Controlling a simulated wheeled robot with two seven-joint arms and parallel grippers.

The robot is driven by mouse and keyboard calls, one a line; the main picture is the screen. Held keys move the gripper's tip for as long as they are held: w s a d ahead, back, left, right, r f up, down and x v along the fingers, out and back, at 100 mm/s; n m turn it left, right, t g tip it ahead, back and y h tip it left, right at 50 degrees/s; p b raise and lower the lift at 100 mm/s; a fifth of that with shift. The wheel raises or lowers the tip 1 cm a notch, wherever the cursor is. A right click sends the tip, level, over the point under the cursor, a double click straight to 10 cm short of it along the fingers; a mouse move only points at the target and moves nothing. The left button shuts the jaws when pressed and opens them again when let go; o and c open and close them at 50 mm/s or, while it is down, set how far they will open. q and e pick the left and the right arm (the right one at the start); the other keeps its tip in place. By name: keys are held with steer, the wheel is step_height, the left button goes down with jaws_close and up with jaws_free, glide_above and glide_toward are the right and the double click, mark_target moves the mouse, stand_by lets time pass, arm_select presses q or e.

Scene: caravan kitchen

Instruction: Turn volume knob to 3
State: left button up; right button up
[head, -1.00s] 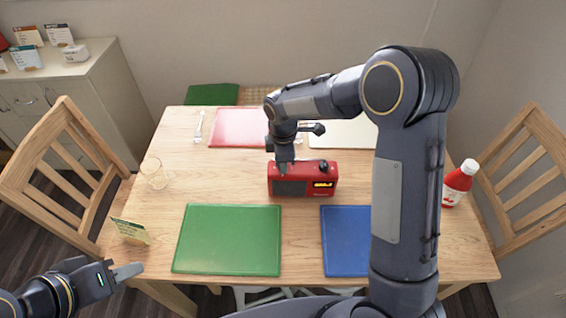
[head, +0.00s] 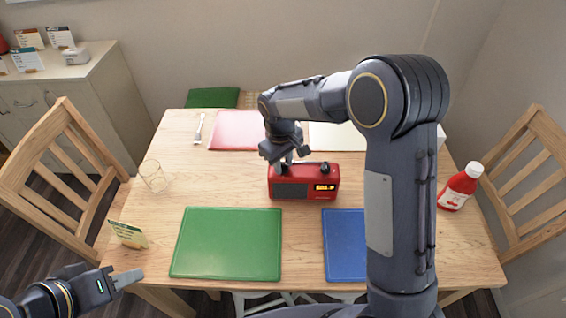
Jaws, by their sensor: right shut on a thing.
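A red radio (head: 304,188) stands on the wooden table, with a dark speaker front and a lit orange display. A black knob or handle part (head: 324,168) shows on its top right. My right gripper (head: 285,168) reaches down from above onto the top left of the radio. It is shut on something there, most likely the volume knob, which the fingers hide. The knob's setting cannot be read. My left gripper (head: 127,278) is at the lower left, off the table's front left corner and away from the radio; its jaw gap is not clear.
A green mat (head: 228,243) and a blue mat (head: 344,245) lie in front of the radio, a red mat (head: 234,131) and a pale mat (head: 340,136) behind it. A glass (head: 153,175), a card (head: 128,233) and a red bottle (head: 460,187) stand near the sides.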

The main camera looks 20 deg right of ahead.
steer(key=m, duration=0.4)
steer(key=shift+m, duration=0.3)
steer(key=m, duration=0.4)
steer(key=shift+w+r+m+g, duration=0.1)
steer(key=shift+m+g, duration=0.2)
steer(key=m+p, duration=0.1)
steer(key=m, duration=0.3)
steer(key=shift+m, duration=0.3)
steer(key=m+p, duration=0.1)
steer(key=m, duration=0.2)
steer(key=shift+m, duration=0.3)
steer(key=m, duration=0.2)
steer(key=m+p, duration=0.1)
steer(key=m, duration=0.1)
steer(key=shift+d+m+g+y, duration=0.1)
steer(key=shift+m+g+y, duration=0.2)
steer(key=m+p, duration=0.1)
steer(key=m, duration=0.2)
steer(key=shift+m+p, duration=0.3)
steer(key=shift+p, duration=0.05)
steer(key=m+p, duration=0.1)
steer(key=m, duration=0.2)
steer(key=shift+y+p, duration=0.3)
steer(key=shift+d+m+p, duration=0.1)
steer(key=shift+m+p, duration=0.8)
steer(key=shift+m, duration=1.6)
